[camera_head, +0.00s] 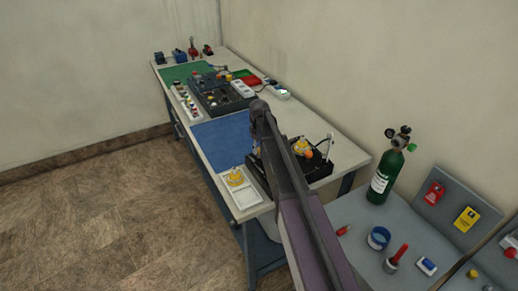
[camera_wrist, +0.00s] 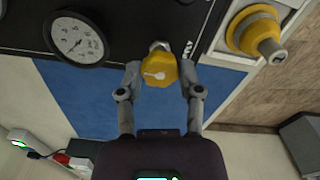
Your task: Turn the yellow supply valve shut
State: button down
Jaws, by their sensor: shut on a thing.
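The yellow valve knob (camera_wrist: 158,70) with a pale pointer mark shows in the wrist view, on a short metal stem at the edge of the black trainer panel (camera_wrist: 128,38). My gripper (camera_wrist: 160,66) is shut on this knob, one finger on each side. In the head view my arm covers the gripper and the gripped knob. The black trainer (camera_head: 318,168) stands at the near end of the bench there, with another yellow part and an orange piece on it.
A round gauge (camera_wrist: 77,38) sits beside the knob. A white tray (camera_head: 248,199) with a yellow fitting (camera_head: 235,177) stands at the bench's front edge. A blue mat (camera_head: 225,139) lies beyond. A green cylinder (camera_head: 383,178) stands on a grey surface at right.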

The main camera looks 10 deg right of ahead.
aim_at(259, 149)
jog(key=shift+c, duration=1.3)
grip_release()
jog(key=shift+n, duration=0.3)
notch_tip(259, 149, up, 14)
jog(key=p, duration=1.3)
jog(key=shift+p, duration=0.4)
jog(key=shift+f, duration=0.1)
jog(key=s+f+m+b, duration=0.3)
jog(key=s, duration=1.1)
jog(key=s+f+m+b, duration=0.4)
jog(key=s, duration=1.1)
jog(key=shift+d+f, duration=0.2)
jog(key=shift+d, duration=0.15)
